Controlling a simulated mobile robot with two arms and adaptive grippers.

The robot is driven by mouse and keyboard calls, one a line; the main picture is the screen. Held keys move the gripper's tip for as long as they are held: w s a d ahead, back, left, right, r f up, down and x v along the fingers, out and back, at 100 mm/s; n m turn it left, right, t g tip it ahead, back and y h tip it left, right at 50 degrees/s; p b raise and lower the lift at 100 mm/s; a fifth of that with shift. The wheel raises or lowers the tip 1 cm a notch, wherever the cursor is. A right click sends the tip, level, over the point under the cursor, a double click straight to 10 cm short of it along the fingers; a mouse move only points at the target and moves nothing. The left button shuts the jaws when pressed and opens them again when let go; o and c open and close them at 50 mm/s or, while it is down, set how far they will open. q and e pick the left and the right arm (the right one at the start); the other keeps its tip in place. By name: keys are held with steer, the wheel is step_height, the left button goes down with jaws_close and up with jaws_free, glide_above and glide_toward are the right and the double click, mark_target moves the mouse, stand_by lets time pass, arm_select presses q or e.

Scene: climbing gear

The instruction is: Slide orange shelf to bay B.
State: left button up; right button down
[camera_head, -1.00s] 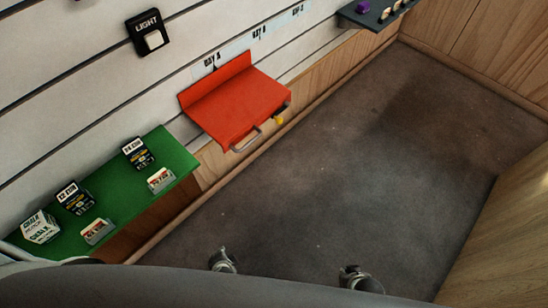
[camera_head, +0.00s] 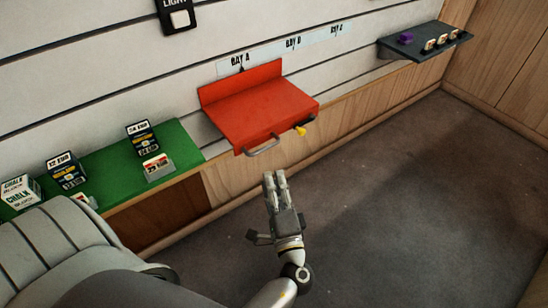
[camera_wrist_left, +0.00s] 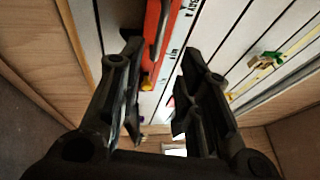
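The orange shelf (camera_head: 265,110) hangs on the slatted wall below the BAY A label (camera_head: 240,61). It has a grey bar handle (camera_head: 264,149) and a yellow knob (camera_head: 300,131) on its front edge. The BAY B label (camera_head: 293,43) is on the wall to the right, above the shelf's right end. My left gripper (camera_head: 274,178) is in front of and below the handle, apart from it. In the left wrist view its fingers (camera_wrist_left: 160,62) are spread and empty, with the shelf (camera_wrist_left: 152,25) and yellow knob (camera_wrist_left: 147,82) beyond. My right gripper is out of view.
A green shelf (camera_head: 105,165) with several boxes is at the left. A dark shelf (camera_head: 400,48) with a purple item and small pieces is at the upper right. The BAY C label (camera_head: 336,29) is on the wall between. The floor (camera_head: 390,190) is clear.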

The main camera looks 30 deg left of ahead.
arm_select(q)
steer(key=x, duration=1)
steer(key=shift+f, duration=0.15)
jaws_close()
